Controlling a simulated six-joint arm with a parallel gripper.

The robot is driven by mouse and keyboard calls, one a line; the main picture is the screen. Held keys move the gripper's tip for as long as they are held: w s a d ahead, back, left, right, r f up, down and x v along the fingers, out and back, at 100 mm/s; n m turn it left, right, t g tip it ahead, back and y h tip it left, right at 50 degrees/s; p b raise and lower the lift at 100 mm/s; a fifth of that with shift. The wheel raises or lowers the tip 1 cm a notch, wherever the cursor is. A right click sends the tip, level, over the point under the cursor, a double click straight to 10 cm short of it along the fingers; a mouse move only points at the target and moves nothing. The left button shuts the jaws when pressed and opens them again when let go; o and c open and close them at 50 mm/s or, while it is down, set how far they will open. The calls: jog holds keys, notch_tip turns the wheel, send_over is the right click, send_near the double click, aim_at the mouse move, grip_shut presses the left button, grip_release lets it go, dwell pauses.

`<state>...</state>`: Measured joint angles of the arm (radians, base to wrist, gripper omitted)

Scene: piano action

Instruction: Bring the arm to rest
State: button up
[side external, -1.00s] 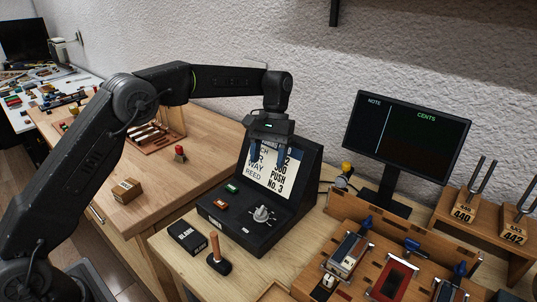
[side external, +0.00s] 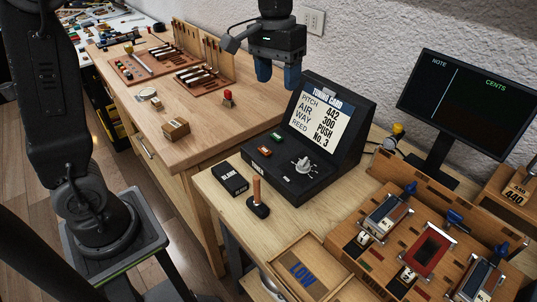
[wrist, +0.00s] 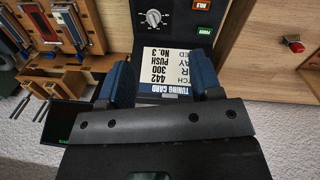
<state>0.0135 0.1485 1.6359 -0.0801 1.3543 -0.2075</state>
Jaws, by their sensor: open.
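My gripper (side external: 278,76) is open and empty, held in the air above the back edge of the wooden bench, left of the black tuning machine. In the wrist view its two blue fingers (wrist: 163,82) stand apart, with the tuning card (wrist: 165,66) showing between them. In the side view the card (side external: 320,115) sits on the sloped face of the black machine (side external: 345,148), and the fingers are clear of it. My arm stands at the left on its stand.
A monitor (side external: 464,98) and tuning fork blocks (side external: 515,192) stand at the right. A black box (side external: 230,179), a wooden-handled tool (side external: 258,205) and a small wooden block (side external: 176,129) lie nearby.

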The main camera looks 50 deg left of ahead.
jog(key=s+a+f+m+t, duration=0.1)
jog(key=s+t, duration=0.1)
jog(key=s, duration=0.7)
jog(key=s+a+f+m+t, duration=0.1)
jog(key=s+f+t, duration=0.1)
jog(key=s, duration=0.8)
jog(key=shift+t+y, duration=0.4)
jog(key=shift+t, duration=0.4)
jog(key=shift+d+f, duration=0.1)
dwell(0.7)
